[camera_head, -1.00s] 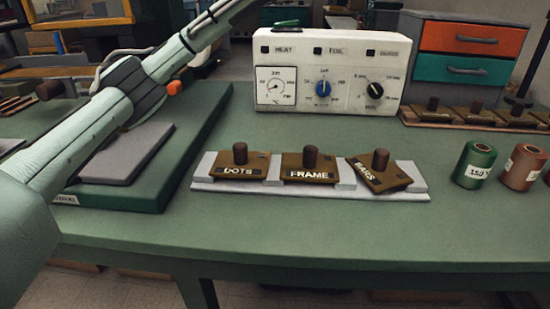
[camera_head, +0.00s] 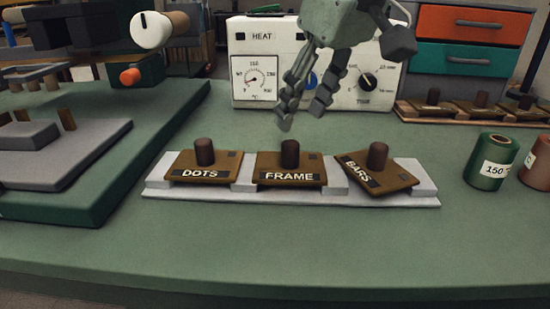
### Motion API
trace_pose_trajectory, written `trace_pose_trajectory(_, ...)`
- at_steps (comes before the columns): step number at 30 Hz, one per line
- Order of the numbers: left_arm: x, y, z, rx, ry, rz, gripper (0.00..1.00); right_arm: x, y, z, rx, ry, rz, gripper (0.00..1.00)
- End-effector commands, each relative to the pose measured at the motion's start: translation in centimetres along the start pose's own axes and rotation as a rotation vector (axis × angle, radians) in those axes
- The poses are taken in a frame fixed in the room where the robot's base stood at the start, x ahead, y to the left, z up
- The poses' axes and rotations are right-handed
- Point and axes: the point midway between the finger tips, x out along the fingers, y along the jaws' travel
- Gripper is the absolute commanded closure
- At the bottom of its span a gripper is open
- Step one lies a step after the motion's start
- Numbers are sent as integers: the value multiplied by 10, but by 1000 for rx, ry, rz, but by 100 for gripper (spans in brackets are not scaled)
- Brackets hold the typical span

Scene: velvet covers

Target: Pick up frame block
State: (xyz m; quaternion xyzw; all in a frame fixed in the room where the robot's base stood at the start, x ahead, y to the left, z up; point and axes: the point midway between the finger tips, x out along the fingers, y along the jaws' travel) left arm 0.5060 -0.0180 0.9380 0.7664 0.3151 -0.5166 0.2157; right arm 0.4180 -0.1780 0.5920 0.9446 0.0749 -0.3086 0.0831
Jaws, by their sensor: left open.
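The frame block (camera_head: 289,167) is a brown plate with a dark round knob and the white word FRAME. It sits in the middle of a light grey rack (camera_head: 240,198), between the DOTS block (camera_head: 204,166) and the BARS block (camera_head: 380,172). The BARS block lies askew. My left gripper (camera_head: 303,113) hangs from the top, above and slightly right of the frame block's knob. It points down, with its fingers apart and empty, not touching the block. My right gripper is not in view.
A white control box (camera_head: 268,58) with dials stands behind the rack. A press with a grey plate (camera_head: 70,155) on a green base is at left. Green (camera_head: 491,160) and red-brown (camera_head: 537,162) spools stand at right. The green table is clear in front of the rack.

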Motion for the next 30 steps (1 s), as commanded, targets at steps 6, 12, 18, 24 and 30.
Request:
trace_pose_trajectory(6,23,-2,-2,1,16,-9,52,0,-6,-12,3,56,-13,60)
trace_pose_trajectory(12,50,-4,5,2,12,-8,52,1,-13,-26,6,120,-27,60)
trace_pose_trajectory(18,74,-4,6,-1,12,-6,52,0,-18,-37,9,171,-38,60)
trace_pose_trajectory(24,77,-3,6,-1,11,-5,52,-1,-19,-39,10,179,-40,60)
trace_pose_trajectory(30,77,-4,6,-1,10,-5,67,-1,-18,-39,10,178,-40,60)
